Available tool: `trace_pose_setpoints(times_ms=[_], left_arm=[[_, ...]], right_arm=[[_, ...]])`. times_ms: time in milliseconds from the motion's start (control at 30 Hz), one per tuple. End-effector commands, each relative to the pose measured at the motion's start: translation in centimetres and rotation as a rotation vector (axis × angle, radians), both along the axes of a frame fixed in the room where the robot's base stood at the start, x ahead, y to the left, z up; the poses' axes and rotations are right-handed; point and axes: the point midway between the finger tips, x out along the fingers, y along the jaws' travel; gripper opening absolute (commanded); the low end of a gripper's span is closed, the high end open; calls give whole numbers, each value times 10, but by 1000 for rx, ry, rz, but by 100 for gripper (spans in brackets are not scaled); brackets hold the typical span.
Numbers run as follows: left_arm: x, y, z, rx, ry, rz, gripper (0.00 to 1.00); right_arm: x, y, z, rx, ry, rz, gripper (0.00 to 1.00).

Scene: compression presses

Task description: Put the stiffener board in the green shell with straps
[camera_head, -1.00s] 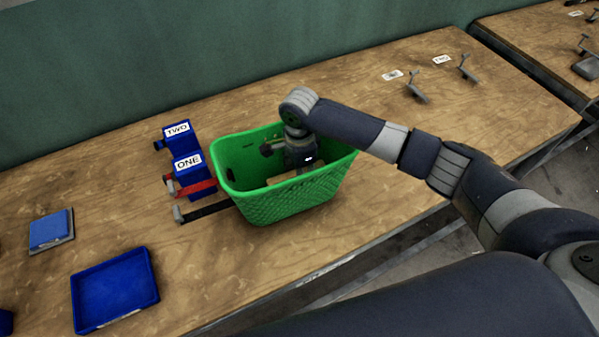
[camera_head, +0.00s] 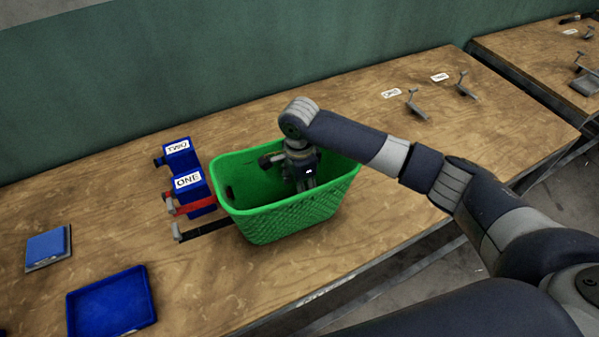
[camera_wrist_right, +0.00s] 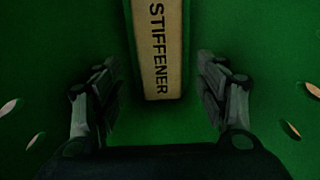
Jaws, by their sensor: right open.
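The stiffener board (camera_wrist_right: 160,70) is a pale bar with the word STIFFENER on it. In the right wrist view it lies inside the green basket-like shell (camera_head: 290,213), against the green inner surface (camera_wrist_right: 150,130). My right gripper (camera_head: 303,180) reaches down into the shell. In the right wrist view its fingers (camera_wrist_right: 160,95) are spread apart, with the board's near end between them and gaps on both sides. In the head view the board is hidden by the shell's wall. My left gripper is not in view.
Blue presses labelled ONE (camera_head: 187,183) and TWO (camera_head: 178,150) stand left of the shell, with red and black straps (camera_head: 205,228) beside it. A blue tray (camera_head: 110,303) and a blue block (camera_head: 47,246) lie at the left.

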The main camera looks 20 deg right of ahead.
Motion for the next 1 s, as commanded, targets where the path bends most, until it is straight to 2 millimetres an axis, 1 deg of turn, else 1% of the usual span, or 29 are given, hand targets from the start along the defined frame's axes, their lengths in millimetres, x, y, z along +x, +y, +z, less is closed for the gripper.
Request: trace_pose_setpoints(times_ms=[33, 300, 400, 500, 667, 1000], left_arm=[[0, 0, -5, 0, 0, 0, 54], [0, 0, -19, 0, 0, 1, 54], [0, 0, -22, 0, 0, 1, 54], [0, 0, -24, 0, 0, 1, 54], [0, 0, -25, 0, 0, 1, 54], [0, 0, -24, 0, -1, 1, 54]], right_arm=[[1, 1, 9, 3, -5, 1, 66], [1, 1, 70, 3, -4, 1, 66], [0, 0, 86, 1, -3, 0, 66], [0, 0, 98, 2, -1, -1, 66], [0, 0, 105, 1, 1, -1, 66], [0, 0, 105, 0, 1, -1, 66]])
